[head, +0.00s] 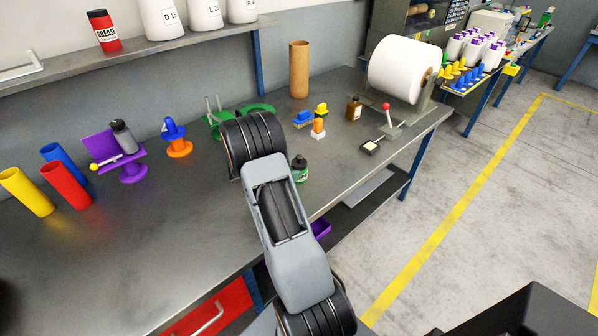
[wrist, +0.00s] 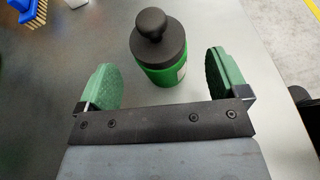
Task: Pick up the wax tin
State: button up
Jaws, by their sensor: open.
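A small green container with a black knobbed lid (head: 300,168) stands upright on the metal bench near its front edge, just right of my arm. It also shows in the wrist view (wrist: 160,50), with part of a pale label on its side. No wording on it is readable, so I cannot confirm that it is the wax tin. My gripper (wrist: 162,72) is open, with one green finger pad on each side of the container and a visible gap to both. Nothing is held. In the head view my arm hides the gripper.
A small dark box with a cream top (head: 371,147) lies by a red-knobbed lever (head: 388,120). Blue and yellow brushes (head: 304,118) and a brown bottle (head: 354,108) stand behind the container. A large white roll (head: 403,68) is at the right.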

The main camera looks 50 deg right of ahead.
jog(key=shift+p+x, duration=0.35)
jog(key=shift+x, duration=1.95)
jog(key=shift+w, duration=0.1)
jog(key=c, duration=1.1)
